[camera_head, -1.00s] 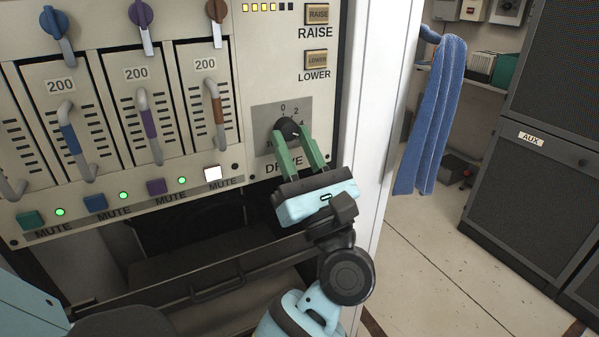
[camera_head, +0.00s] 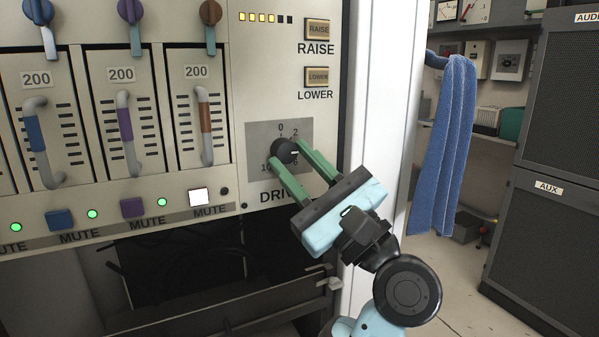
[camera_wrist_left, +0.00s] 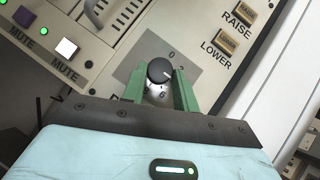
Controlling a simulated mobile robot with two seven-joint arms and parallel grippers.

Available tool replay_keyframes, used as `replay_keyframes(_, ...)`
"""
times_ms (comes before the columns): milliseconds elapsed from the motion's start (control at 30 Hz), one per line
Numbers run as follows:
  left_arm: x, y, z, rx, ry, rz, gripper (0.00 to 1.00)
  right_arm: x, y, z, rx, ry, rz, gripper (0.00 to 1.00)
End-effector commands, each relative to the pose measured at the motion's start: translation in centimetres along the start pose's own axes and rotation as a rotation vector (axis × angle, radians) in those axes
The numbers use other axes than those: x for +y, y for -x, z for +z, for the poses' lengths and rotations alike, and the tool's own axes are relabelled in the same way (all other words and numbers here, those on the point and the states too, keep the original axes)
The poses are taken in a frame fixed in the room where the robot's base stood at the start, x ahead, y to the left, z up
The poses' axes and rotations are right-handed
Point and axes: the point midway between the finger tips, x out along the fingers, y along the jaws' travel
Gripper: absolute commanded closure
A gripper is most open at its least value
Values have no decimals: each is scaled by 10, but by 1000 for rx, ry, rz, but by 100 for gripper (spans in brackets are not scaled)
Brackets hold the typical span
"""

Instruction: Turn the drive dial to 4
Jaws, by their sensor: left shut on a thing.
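The black drive dial (camera_head: 285,150) sits on a grey scale plate (camera_head: 255,135) above the DRIVE label. My left gripper (camera_head: 286,154) reaches it from the lower right, its green fingers on either side of the knob and shut on it. In the left wrist view, the dial (camera_wrist_left: 158,71) lies between the fingertips of the gripper (camera_wrist_left: 158,77). The dial's white mark points right, between the 2 and the 6. The 4 is hidden by a finger, so I cannot tell whether the mark meets it exactly. My right gripper is out of view.
RAISE (camera_head: 317,30) and LOWER (camera_head: 317,77) buttons are above the dial. A white cabinet edge (camera_head: 380,100) and a blue towel (camera_head: 442,150) are to the right. An open bay lies below.

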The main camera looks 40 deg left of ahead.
Motion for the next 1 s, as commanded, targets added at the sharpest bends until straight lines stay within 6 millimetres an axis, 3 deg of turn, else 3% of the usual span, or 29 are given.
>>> replay_keyframes(300, 0, -1, 1, -1, 0, 2, 93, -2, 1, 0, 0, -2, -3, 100)
replay_keyframes(333, 0, -1, 1, -1, 0, 2, 67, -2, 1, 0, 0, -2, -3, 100)
replay_keyframes(467, 0, 0, 1, -1, 0, 1, 50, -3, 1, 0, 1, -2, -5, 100)
replay_keyframes(767, 0, 1, 0, 0, 0, 0, 49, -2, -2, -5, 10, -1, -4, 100)
replay_keyframes(1000, 0, 30, -1, 3, -1, -3, 49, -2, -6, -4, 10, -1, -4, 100)
